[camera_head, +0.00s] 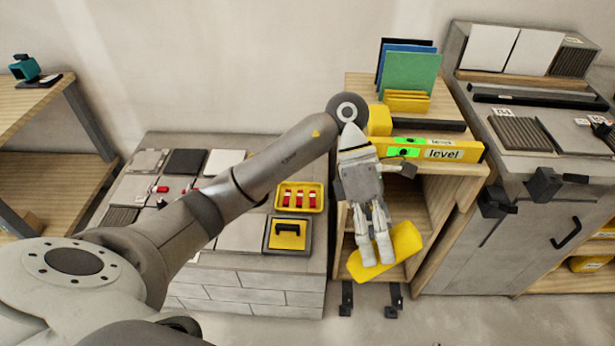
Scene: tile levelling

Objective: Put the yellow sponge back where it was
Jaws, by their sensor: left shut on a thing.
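My left gripper (377,260) reaches in from the left and points down in front of the wooden shelf unit. It is shut on the yellow sponge (405,240), a rounded yellow block that sticks out on both sides of the fingers. The sponge is tilted, its right end higher. It appears held in front of the unit's open lower shelves, clear of the floor; its exact depth is hard to tell. The fingers hide part of its middle. My right gripper is not in view.
A yellow level (470,151) lies on the wooden unit's top (361,87), beside upright coloured boards (410,72). At left, a low tiled bench bears a yellow tray (281,198) with red pieces and a black-handled yellow tool (287,240). A grey cabinet (490,250) stands right.

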